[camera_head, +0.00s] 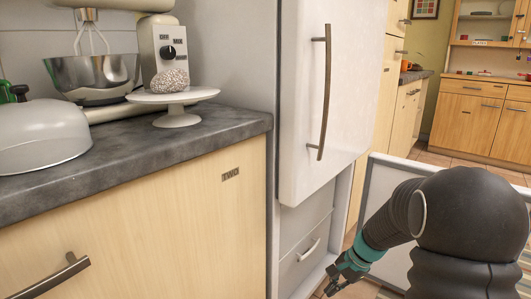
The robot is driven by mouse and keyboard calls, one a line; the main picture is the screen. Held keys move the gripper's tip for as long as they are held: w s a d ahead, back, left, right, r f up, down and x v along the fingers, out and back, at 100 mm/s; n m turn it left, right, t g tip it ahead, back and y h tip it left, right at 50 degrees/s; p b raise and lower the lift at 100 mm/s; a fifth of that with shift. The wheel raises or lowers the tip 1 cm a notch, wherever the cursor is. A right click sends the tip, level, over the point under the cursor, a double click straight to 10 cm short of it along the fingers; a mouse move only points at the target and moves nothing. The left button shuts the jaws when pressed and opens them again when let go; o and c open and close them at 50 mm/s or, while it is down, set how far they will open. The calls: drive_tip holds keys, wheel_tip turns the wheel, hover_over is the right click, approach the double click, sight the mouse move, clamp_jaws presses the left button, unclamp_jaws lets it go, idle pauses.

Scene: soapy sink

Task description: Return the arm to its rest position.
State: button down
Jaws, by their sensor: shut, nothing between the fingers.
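My gripper (340,277) is low in the head view, right of centre, in front of the open lower section of the white fridge (300,235). It points down and to the left at the end of my dark arm with its teal band. Its fingers are small here and look shut, with nothing held. It appears close to the lower compartment's drawer front; whether it touches anything cannot be told. My arm's large black joint covers part of the floor and the open lower door (375,200).
A dark counter (225,125) at left holds a stand mixer (100,75), a grey domed object (40,137) and a white cake stand (175,97) with a speckled stone-like object (170,79). The upper fridge door (300,90) is shut. A wooden cabinet (470,115) stands far right.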

drive_tip(key=s+a+r+n+t+h+p, duration=0.1)
drive_tip(key=s+r+n, duration=0.4)
drive_tip(key=s+r, duration=0.7)
drive_tip(key=s+a+r+n+t+h+p, duration=0.1)
drive_tip(key=s+r+n+t+h+p, duration=0.2)
drive_tip(key=s+r+n, duration=0.3)
drive_tip(key=s+r+p, duration=0.1)
drive_tip(key=s+r, duration=0.4)
drive_tip(key=s, duration=0.2)
drive_tip(key=shift+a+r+t+h, duration=0.3)
drive_tip(key=shift+a+r, duration=0.05)
drive_tip(key=shift+a, duration=0.05)
drive_tip(key=shift+s, duration=0.1)
